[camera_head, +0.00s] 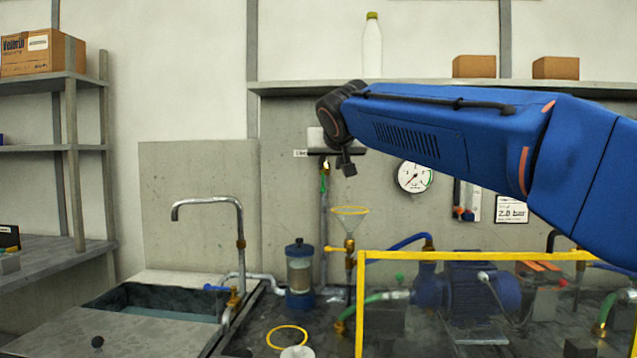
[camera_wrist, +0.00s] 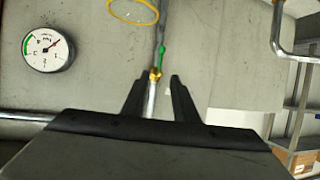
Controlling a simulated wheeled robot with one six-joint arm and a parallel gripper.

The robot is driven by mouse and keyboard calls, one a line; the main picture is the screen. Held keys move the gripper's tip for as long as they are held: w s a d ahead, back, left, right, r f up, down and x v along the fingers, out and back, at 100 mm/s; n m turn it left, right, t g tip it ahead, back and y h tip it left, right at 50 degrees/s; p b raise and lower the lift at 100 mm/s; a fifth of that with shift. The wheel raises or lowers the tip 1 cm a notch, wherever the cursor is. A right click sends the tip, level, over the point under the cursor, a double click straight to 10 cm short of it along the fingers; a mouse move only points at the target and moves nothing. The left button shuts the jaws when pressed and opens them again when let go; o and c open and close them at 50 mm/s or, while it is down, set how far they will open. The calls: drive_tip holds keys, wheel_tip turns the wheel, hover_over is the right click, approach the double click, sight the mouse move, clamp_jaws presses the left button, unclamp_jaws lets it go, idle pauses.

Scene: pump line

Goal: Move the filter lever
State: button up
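A filter canister (camera_head: 300,272) with a clear body and blue cap stands right of the sink. A yellow lever (camera_head: 333,249) sits under a funnel just right of it, and a blue lever (camera_head: 216,288) is at the tap pipe. A green lever (camera_head: 323,183) is on the vertical wall pipe; it also shows in the wrist view (camera_wrist: 162,56). I cannot tell which one is the filter lever. My gripper (camera_wrist: 158,80) is open and empty, with the brass valve and pipe lined up between its fingers; the depth gap is unclear. In the head view my gripper (camera_head: 346,165) is small and dark.
A yellow-framed clear guard (camera_head: 440,257) stands in front of the pump (camera_head: 470,290) at right. A gauge (camera_head: 414,177) is on the wall. A shelf (camera_head: 290,88) with a bottle and boxes runs above my arm. A curved tap (camera_head: 207,200) rises by the sink.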

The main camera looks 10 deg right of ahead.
sight(323, 181)
drive_tip(key=x, duration=1.7)
drive_tip(key=shift+w+a, duration=0.1)
drive_tip(key=shift+w, duration=0.2)
clamp_jaws()
idle(0.9)
